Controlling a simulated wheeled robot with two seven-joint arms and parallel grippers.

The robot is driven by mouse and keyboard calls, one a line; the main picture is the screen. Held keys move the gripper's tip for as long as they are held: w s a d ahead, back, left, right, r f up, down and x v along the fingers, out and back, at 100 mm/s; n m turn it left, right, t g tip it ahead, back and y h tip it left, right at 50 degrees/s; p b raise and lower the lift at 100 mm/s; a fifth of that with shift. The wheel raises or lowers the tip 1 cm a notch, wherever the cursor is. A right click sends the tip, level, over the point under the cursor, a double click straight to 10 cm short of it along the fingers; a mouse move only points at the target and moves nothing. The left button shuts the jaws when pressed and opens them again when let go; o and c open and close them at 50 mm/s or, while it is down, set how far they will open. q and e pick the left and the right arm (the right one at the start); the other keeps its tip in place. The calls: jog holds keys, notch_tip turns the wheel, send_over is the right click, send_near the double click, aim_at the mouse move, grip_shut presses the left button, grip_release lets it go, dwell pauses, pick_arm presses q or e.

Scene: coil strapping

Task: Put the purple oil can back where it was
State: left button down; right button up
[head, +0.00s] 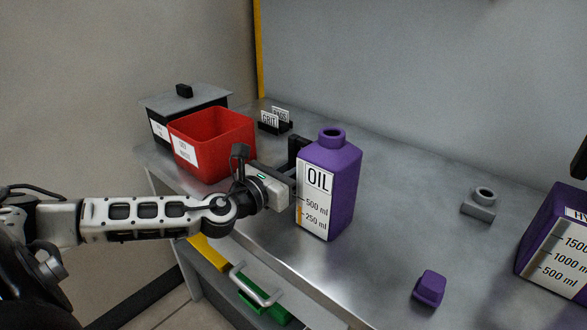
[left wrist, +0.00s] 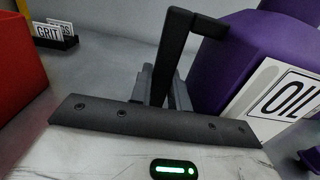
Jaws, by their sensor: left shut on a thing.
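The purple oil can (head: 345,190) is upright over the metal bench, with its neck uncapped and a white OIL label facing front. I cannot tell if its base touches the bench. My left gripper (head: 296,168) is at the can's left side, shut on it. In the left wrist view the can (left wrist: 240,60) fills the right side beside the dark fingers (left wrist: 175,70); the grip itself is partly hidden. A small purple cap (head: 429,288) lies on the bench in front, to the right. My right gripper is not identifiable.
A red bin (head: 213,145) and a lidded black box (head: 160,125) stand at left. A small card holder (head: 275,124) is behind. A grey block with a ring (head: 480,204) and a larger purple container (head: 558,245) are at right. Bench between is clear; a drawer (head: 250,290) is open below.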

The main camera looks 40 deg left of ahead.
pick_arm(q)
jog(key=shift+f, duration=0.1)
jog(key=c, duration=1.3)
grip_release()
